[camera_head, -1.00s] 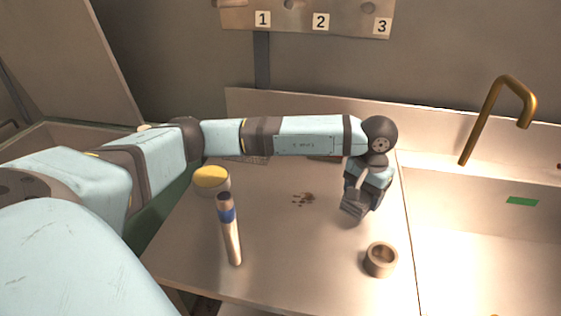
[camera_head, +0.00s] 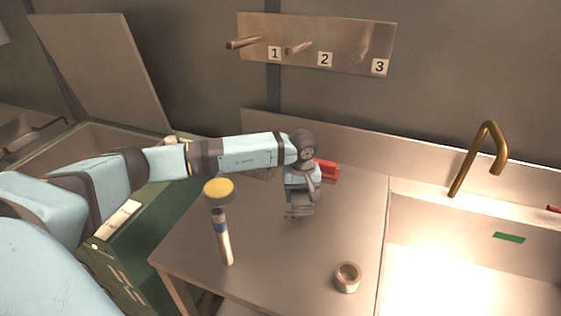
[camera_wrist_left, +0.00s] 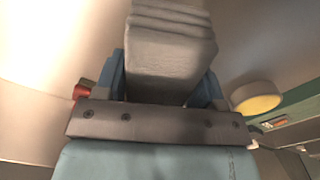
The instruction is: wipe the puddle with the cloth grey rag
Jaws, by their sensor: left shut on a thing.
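My left gripper (camera_head: 301,203) is shut on the grey rag (camera_wrist_left: 172,50), a thick folded grey cloth that fills the space between its fingers in the left wrist view. In the head view the rag (camera_head: 300,210) is a small grey block under the gripper. The puddle (camera_head: 290,217) is a patch of small brown spots on the table. The gripper and rag cover most of it, and only bits show at the lower left. I cannot tell whether the rag touches the table. My right gripper is not in view.
A small cup (camera_head: 347,277) stands at the front right, a red object (camera_head: 327,170) behind the gripper. The sink and brass tap (camera_head: 476,160) are at the right.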

